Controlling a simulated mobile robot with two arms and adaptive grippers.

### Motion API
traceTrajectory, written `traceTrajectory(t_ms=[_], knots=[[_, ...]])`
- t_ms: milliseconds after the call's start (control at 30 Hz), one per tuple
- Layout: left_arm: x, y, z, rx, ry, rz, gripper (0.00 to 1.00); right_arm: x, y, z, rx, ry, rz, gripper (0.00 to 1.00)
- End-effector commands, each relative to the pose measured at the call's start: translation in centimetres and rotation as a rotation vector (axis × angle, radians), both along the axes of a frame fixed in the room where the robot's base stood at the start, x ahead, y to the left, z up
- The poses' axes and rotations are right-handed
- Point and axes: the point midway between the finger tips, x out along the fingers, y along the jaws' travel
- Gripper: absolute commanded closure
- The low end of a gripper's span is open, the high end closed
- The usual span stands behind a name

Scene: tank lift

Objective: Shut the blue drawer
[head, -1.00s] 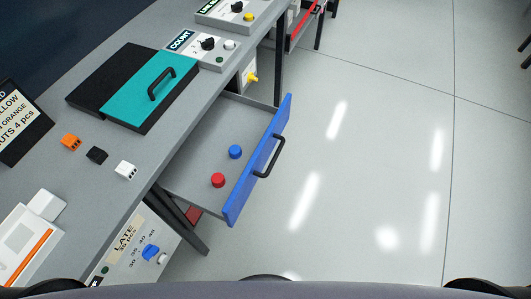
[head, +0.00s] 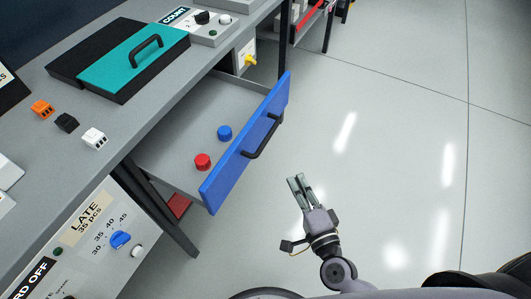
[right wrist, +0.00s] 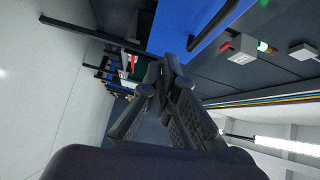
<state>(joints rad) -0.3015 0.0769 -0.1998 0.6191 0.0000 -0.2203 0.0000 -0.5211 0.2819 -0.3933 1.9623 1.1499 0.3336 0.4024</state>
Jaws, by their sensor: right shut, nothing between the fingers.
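The blue drawer (head: 220,184) stands pulled out from under the grey workbench, its blue front facing right. Its black handle (head: 265,137) is on the outer face. Inside lie a red piece (head: 203,162) and a blue piece (head: 224,133). My right gripper (head: 298,179) is shut and empty, to the right of the drawer front and apart from it in the head view. My left gripper is not in view.
On the bench (head: 150,112) are a teal sliding lid (head: 115,68), orange, black and white small blocks, and a COUNT box (head: 205,22). A LATE panel (head: 110,232) is below the bench at left. The floor to the right is clear.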

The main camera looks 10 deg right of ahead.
Motion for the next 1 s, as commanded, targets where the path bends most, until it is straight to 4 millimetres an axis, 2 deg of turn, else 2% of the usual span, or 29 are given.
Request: traceTrajectory(t_ms=[100,267,700,1000], knots=[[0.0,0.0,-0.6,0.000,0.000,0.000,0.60,0.0,0.0,1.7,0.081,-0.024,-0.016,1.00],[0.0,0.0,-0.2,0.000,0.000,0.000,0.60,1.2,0.1,2.3,0.098,-0.029,-0.020,1.00],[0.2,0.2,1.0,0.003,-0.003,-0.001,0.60,9.9,1.5,2.3,0.095,-0.029,-0.019,1.00],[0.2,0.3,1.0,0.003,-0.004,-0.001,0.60,12.0,4.4,2.1,0.093,-0.027,-0.018,1.00]])
